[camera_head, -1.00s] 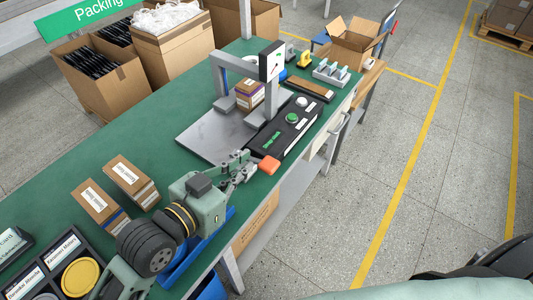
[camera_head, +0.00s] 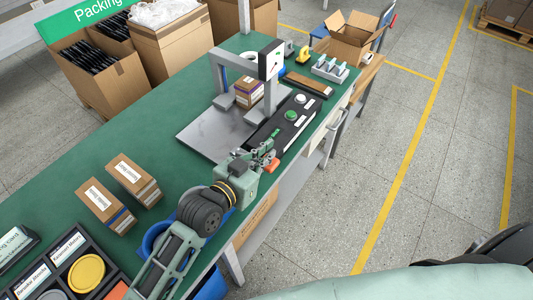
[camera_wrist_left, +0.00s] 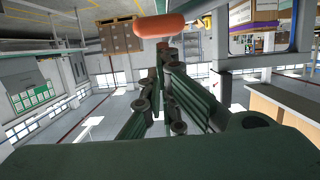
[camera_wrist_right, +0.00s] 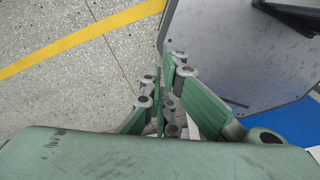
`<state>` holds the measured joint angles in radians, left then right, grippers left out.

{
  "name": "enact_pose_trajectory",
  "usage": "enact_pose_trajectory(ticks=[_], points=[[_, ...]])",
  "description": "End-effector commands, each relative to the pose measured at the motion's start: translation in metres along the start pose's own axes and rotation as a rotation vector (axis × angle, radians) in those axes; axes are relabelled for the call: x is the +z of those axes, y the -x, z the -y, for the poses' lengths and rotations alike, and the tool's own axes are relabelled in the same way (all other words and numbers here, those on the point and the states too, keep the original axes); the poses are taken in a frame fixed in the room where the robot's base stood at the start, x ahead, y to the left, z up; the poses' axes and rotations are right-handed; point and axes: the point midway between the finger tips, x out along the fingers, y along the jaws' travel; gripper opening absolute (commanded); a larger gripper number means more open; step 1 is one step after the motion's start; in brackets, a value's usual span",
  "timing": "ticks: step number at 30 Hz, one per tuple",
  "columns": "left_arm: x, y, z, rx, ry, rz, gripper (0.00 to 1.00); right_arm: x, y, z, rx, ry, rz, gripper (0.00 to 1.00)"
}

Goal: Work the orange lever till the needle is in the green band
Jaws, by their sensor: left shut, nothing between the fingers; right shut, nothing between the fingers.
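The orange lever (camera_head: 273,165) sticks out at the near end of the black control box (camera_head: 287,125). My left gripper (camera_head: 267,153) is shut and empty, right beside the lever and partly covering it. In the left wrist view the lever's orange end (camera_wrist_left: 173,25) lies just beyond the shut fingertips (camera_wrist_left: 165,48); I cannot tell whether they touch. The gauge (camera_head: 271,60) stands on a grey post above the box. Its face is small and oblique, so the needle and green band cannot be read. My right gripper (camera_wrist_right: 167,75) is shut and empty, away from the bench.
A grey press plate (camera_head: 205,137) with a small carton (camera_head: 248,92) lies left of the control box. Two cartons (camera_head: 105,205) and a black parts tray (camera_head: 60,262) are nearer on the green bench (camera_head: 150,145).

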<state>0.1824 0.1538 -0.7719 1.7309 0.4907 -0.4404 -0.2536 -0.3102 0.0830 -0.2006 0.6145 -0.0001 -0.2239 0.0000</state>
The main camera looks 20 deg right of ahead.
Motion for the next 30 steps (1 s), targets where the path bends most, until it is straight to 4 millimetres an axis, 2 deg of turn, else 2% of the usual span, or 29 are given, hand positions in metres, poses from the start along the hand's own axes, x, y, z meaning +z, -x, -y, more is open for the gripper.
enact_pose_trajectory(ticks=[11,14,20,23,30], points=[[0.003,0.000,0.000,-0.001,-0.004,-0.001,0.00,-0.016,0.000,-0.002,0.003,0.000,-0.025,0.00],[0.009,-0.002,-0.005,-0.011,-0.042,0.001,0.00,-0.017,-0.001,-0.002,0.003,0.000,-0.027,0.00],[0.033,-0.008,-0.019,-0.047,-0.193,0.001,0.00,-0.017,-0.007,0.000,0.001,-0.001,-0.027,0.00],[0.046,-0.012,-0.024,-0.053,-0.216,0.001,0.00,-0.016,-0.012,0.001,-0.001,-0.002,-0.026,0.00],[0.050,-0.012,-0.026,-0.052,-0.213,0.002,0.00,-0.013,-0.011,0.003,-0.002,-0.003,-0.021,0.00]])
